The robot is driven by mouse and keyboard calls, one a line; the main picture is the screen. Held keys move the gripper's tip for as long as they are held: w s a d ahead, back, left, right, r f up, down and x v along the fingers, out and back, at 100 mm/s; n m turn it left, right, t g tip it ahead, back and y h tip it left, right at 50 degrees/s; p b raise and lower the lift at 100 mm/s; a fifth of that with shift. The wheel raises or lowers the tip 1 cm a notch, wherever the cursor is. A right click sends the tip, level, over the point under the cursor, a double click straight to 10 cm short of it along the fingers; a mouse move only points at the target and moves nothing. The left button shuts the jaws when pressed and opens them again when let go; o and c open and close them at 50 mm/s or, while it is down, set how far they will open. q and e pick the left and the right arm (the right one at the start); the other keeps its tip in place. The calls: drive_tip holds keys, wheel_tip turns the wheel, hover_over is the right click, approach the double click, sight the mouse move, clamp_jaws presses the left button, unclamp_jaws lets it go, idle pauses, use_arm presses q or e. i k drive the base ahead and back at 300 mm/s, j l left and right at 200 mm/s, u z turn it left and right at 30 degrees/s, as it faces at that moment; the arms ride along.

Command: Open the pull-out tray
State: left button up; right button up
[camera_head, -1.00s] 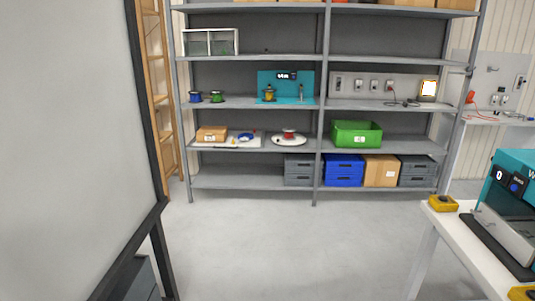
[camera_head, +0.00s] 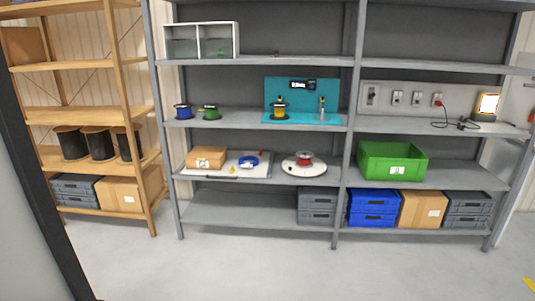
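The pull-out tray (camera_head: 255,170) is a flat, pale board on the middle shelf of the grey rack, with a dark handle (camera_head: 221,178) at its front edge. It lies about level with the shelf front. A cardboard box (camera_head: 206,157) and a blue reel (camera_head: 249,161) sit on it, with a small yellow item (camera_head: 232,170) near its front. A round white turntable (camera_head: 304,165) with a red reel stands to its right. Neither of my grippers is in view.
A green crate (camera_head: 392,162) is on the same rack to the right. Blue and green reels (camera_head: 183,111) stand on the shelf above. A wooden rack (camera_head: 85,115) stands at the left. A dark-framed panel (camera_head: 30,200) fills the left edge. The floor (camera_head: 300,265) before the rack is clear.

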sight(260, 171)
drive_tip(key=i+u, duration=0.2)
drive_tip(key=i, duration=0.5)
drive_tip(key=i+l+u, duration=0.25)
drive_tip(key=i, duration=0.4)
drive_tip(key=j, duration=0.1)
